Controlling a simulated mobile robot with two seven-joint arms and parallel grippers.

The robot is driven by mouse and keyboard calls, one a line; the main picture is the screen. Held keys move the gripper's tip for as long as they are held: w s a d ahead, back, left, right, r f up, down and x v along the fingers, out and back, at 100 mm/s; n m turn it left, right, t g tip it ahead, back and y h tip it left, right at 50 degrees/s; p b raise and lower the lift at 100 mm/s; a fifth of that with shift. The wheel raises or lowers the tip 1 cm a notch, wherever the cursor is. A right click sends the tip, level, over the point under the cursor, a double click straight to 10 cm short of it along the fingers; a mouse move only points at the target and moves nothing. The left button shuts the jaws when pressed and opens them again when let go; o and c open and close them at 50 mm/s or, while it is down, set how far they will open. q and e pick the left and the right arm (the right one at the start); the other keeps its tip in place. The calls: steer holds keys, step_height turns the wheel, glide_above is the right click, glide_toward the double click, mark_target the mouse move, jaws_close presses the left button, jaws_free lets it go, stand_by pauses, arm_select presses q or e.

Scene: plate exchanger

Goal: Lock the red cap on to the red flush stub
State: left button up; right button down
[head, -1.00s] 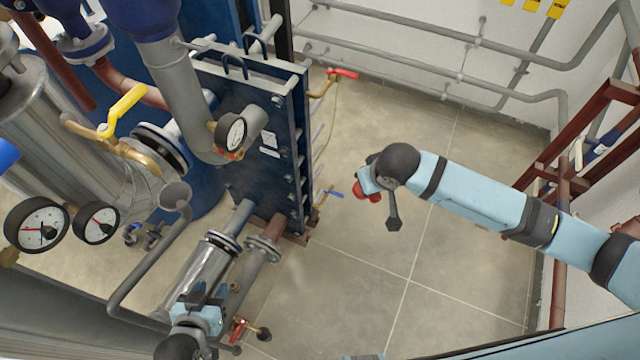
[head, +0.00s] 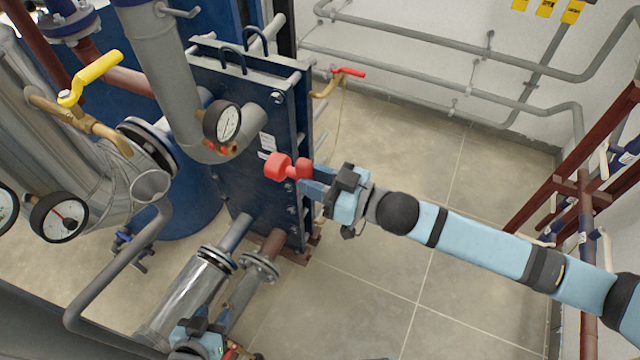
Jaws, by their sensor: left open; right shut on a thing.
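My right gripper (head: 312,184) reaches in from the right and is shut on the red cap (head: 279,167). The cap is a bright red piece with a broad head and narrower neck. It is held up in front of the blue plate exchanger's end plate, pointing left. Whether it touches anything there I cannot tell. My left gripper (head: 196,337) is open, low at the lower left by the pipes. A small red part (head: 232,352) shows beside it, partly hidden at the picture's bottom edge. I cannot tell whether this is the red flush stub.
The blue plate exchanger (head: 275,110) stands in the middle. A gauge (head: 222,121) and a grey pipe are left of the cap. A red-handled valve (head: 347,72) sticks out behind. Flanged pipes (head: 259,267) run below. The floor (head: 390,260) to the right is clear.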

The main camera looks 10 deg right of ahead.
mark_target(287, 170)
steer(key=b+x, duration=0.2)
steer(key=x, duration=0.3)
steer(key=shift+w+a, duration=0.25)
steer(key=shift+a, duration=0.05)
steer(key=shift+w+a+r, duration=0.1)
steer(key=shift+a, duration=0.05)
steer(key=shift+w+a+p, duration=0.15)
steer(key=shift+a+p, duration=0.05)
steer(key=shift+p, duration=0.2)
steer(key=shift+a, duration=0.1)
